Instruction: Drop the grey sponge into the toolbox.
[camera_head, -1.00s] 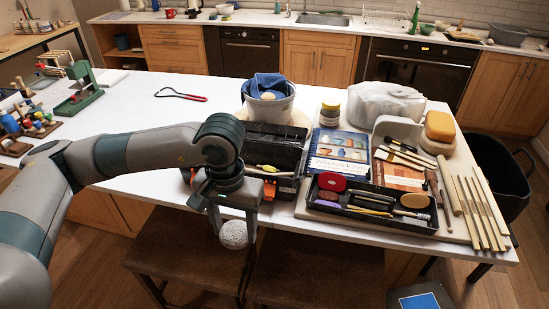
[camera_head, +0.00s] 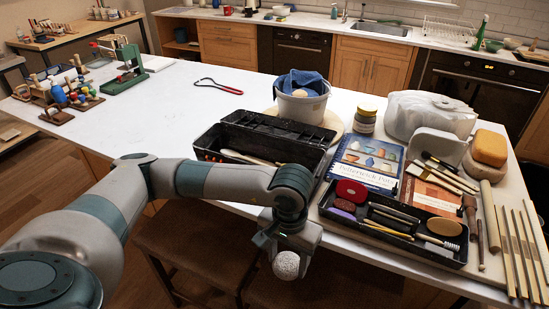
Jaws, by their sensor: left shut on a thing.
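The grey sponge (camera_head: 286,265), round and pale with a speckled surface, is in the jaws of my left gripper (camera_head: 287,252). The gripper is shut on it and points down. It hangs in front of the table's near edge, in the picture above the brown stools. The toolbox (camera_head: 207,142) is a black open box on the table, up and to the left of the gripper. Its raised black part is at the back, and long tools show inside. My left arm hides part of its near side. My right gripper is not in view.
A black tool tray (camera_head: 452,262) lies right of the gripper, beside a blue book (camera_head: 350,182). A bucket (camera_head: 301,108) with a blue cloth stands behind the toolbox. Brown stools (camera_head: 190,240) stand below the table edge.

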